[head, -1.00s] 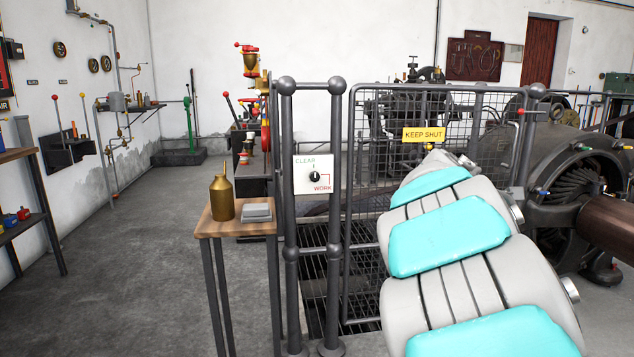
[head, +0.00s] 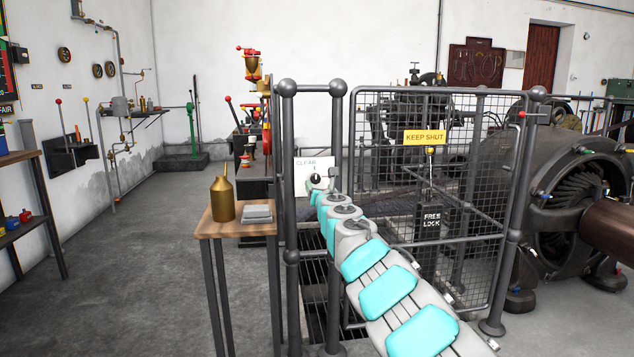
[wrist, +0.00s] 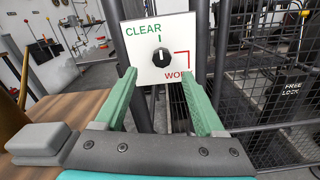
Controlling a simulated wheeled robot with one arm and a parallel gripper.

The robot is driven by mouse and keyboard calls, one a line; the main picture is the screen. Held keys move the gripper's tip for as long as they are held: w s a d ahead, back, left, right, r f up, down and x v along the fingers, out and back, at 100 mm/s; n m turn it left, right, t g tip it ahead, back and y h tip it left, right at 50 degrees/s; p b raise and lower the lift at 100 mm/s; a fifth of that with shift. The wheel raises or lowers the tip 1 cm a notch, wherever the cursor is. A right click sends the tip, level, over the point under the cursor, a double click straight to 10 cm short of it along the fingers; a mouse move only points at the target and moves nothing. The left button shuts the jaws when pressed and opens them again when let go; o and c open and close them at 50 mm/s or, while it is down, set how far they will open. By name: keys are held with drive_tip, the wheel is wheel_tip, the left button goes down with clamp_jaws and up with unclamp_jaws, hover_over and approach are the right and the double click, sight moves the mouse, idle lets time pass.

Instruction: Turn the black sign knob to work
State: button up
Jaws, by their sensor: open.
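The black sign knob (wrist: 160,57) sits in the middle of a white plate (wrist: 176,30) with green CLEAR at the top left and red WORK at the lower right. In the wrist view its white mark points up, toward the tick by CLEAR. My gripper (wrist: 163,85) is open and empty, its two green fingers apart on either side below the knob and not touching it. In the head view the knob (head: 315,180) shows just past the end of my arm, which hides the lower right of the plate.
A small wooden table (head: 228,226) with a brass oil can (head: 222,197) and a grey block (head: 257,213) stands left of the plate. Grey posts flank it. A mesh gate (head: 470,150) with a yellow KEEP SHUT sign (head: 425,137) and a FREE LOCK box (head: 431,223) is to the right.

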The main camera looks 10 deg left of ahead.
sight(316, 179)
drive_tip(key=p+x, duration=0.2)
drive_tip(key=x, duration=0.2)
drive_tip(key=shift+r, duration=0.1)
drive_tip(key=shift+w+a+p, duration=0.15)
drive_tip(key=shift+w+p, duration=0.45)
drive_tip(key=shift+p, duration=0.05)
drive_tip(key=shift+w+a+r+p, duration=0.1)
drive_tip(key=shift+w+a+p, duration=0.05)
drive_tip(key=shift+w+p, duration=0.35)
drive_tip(key=shift+w+a+f+p, duration=0.1)
drive_tip(key=shift+w+f+p, duration=0.2)
drive_tip(key=shift+w, duration=0.3)
clamp_jaws()
